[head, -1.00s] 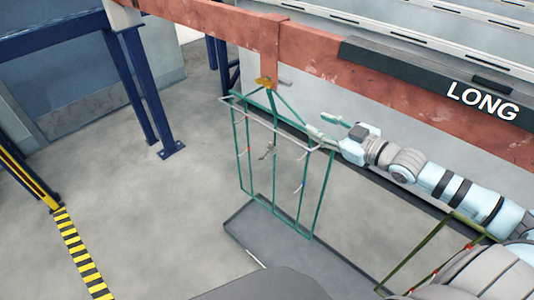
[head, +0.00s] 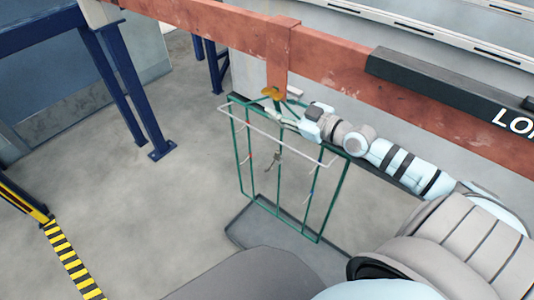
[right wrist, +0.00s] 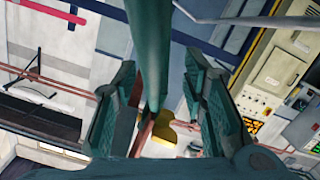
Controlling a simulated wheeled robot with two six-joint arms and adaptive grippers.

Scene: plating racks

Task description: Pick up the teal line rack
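The teal line rack (head: 237,150) is a thin teal frame with small parts on it. It hangs upright from a yellow hook (head: 271,93) under the red beam. My right gripper (head: 273,115) is at the top of the rack, just below the hook. In the right wrist view, a teal bar (right wrist: 150,50) of the rack runs between the two open fingers of the right gripper (right wrist: 165,90), with gaps showing beside it. The yellow hook (right wrist: 160,133) shows there too. My left gripper is not in view.
The red beam (head: 340,48) crosses above the rack and carries a dark sign (head: 440,88). A grey tray (head: 240,232) lies below the rack. Blue posts (head: 135,90) and yellow-black floor tape (head: 72,262) are at left. Open floor lies between.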

